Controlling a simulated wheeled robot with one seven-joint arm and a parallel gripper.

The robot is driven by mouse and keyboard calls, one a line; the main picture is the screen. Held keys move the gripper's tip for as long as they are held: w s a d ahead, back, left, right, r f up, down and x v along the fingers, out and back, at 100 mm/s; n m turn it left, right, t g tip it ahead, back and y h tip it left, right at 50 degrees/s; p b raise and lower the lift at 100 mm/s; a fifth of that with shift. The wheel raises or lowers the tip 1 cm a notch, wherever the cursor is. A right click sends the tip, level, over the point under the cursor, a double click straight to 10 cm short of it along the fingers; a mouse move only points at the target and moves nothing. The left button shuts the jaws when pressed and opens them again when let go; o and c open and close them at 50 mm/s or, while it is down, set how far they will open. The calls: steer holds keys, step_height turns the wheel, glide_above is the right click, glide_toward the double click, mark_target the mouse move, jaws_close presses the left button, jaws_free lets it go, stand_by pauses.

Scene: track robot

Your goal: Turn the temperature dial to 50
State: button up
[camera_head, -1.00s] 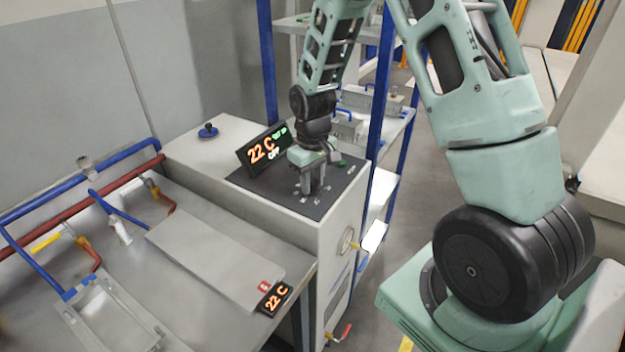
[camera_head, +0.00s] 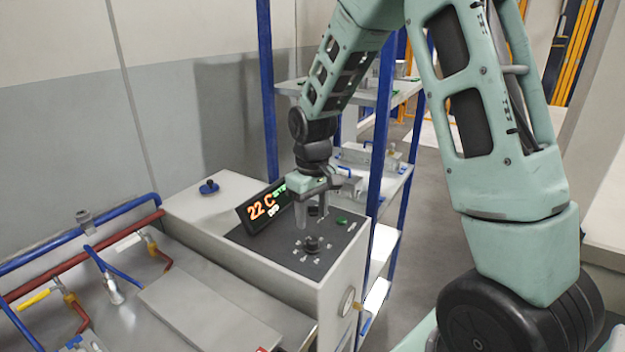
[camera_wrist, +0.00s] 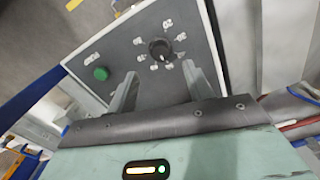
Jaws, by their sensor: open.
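The temperature dial (camera_head: 311,243) is a small black round knob on the dark top panel of the grey cabinet, ringed by light number marks. In the wrist view, the dial (camera_wrist: 160,50) shows a pale pointer mark, but the numbers are too small to read surely. My gripper (camera_head: 312,218) is open and empty above the dial, fingers pointing down and apart from it. In the wrist view, the fingers of my gripper (camera_wrist: 159,70) stand either side of the dial.
A green button (camera_head: 341,222) sits on the panel near the dial, also in the wrist view (camera_wrist: 101,74). A blue knob (camera_head: 208,187) stands on the cabinet top. Blue-posted shelving (camera_head: 384,110) rises behind.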

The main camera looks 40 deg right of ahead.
step_height(320, 180, up, 10)
steer(key=shift+f+b, duration=0.15)
steer(key=shift+b, duration=0.15)
stand_by(0.4)
steer(key=s+a+f+n, duration=0.1)
steer(key=s+a+n, duration=0.1)
steer(key=s+a, duration=0.5)
steer(key=s+a+f+n, duration=0.1)
steer(key=s+a+n, duration=0.15)
steer(key=a, duration=0.85)
steer(key=s+a+f+n, duration=0.1)
steer(key=s+a, duration=0.2)
steer(key=s, duration=0.4)
steer(key=s+a+f+n, duration=0.1)
steer(key=s+a, duration=0.2)
steer(key=s, duration=0.4)
steer(key=shift+s+a+f+y, duration=0.2)
steer(key=shift+s+a+y, duration=0.1)
steer(key=shift+s, duration=0.1)
